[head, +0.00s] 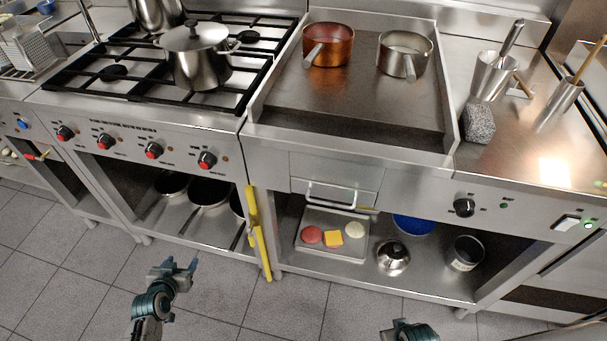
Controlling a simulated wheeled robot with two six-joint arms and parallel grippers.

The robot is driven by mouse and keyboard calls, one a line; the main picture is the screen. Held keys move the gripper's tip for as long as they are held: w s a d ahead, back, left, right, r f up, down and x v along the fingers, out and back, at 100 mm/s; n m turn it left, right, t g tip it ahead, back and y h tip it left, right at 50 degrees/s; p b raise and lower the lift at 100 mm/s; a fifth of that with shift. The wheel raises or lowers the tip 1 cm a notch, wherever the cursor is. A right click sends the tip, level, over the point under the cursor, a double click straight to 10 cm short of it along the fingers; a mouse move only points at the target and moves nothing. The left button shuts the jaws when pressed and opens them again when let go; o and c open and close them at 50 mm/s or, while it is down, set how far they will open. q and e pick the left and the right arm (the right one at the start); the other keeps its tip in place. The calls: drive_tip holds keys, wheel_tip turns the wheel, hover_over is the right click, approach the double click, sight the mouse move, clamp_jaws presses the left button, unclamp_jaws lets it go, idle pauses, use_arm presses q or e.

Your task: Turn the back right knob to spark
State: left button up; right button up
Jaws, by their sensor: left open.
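The gas stove front has a row of black-and-red knobs: a far left knob (65,133), a second knob (105,142), a third knob (153,150) and a far right knob (207,160). The small print above them is too small to read, so I cannot tell which one serves the back right burner (248,36). My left gripper (176,267) is open and empty, below and in front of the stove, apart from the knobs. My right gripper (409,330) is only partly in view at the bottom edge; its jaws are unclear.
A steel pot (196,58) stands on the burner grates (110,73). A griddle (350,100) with two saucepans is to the right, with its own black knob (464,207). A yellow handle (258,232) stands upright at the stove's right edge. The tiled floor before the stove is clear.

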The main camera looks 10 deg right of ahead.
use_arm(q)
drive_tip(key=w+d+r+m+t+h+b, duration=0.1)
drive_tip(key=w+d+r+t+h+b, duration=0.25)
drive_tip(key=r, duration=0.55)
drive_tip(key=m+t+h+b, duration=0.2)
drive_tip(key=m+b, duration=0.1)
drive_tip(key=b, duration=0.2)
approach(203, 167)
drive_tip(key=x, duration=0.8)
drive_tip(key=shift+w+d, duration=0.2)
drive_tip(key=shift+w, duration=0.15)
use_arm(e)
wheel_tip(203, 167, up, 15)
drive_tip(key=a+t, duration=0.1)
drive_tip(key=a, duration=0.1)
drive_tip(key=shift+s+a, duration=0.2)
drive_tip(key=shift+a, duration=0.1)
drive_tip(key=shift+r, duration=0.1)
use_arm(q)
drive_tip(key=c, duration=1)
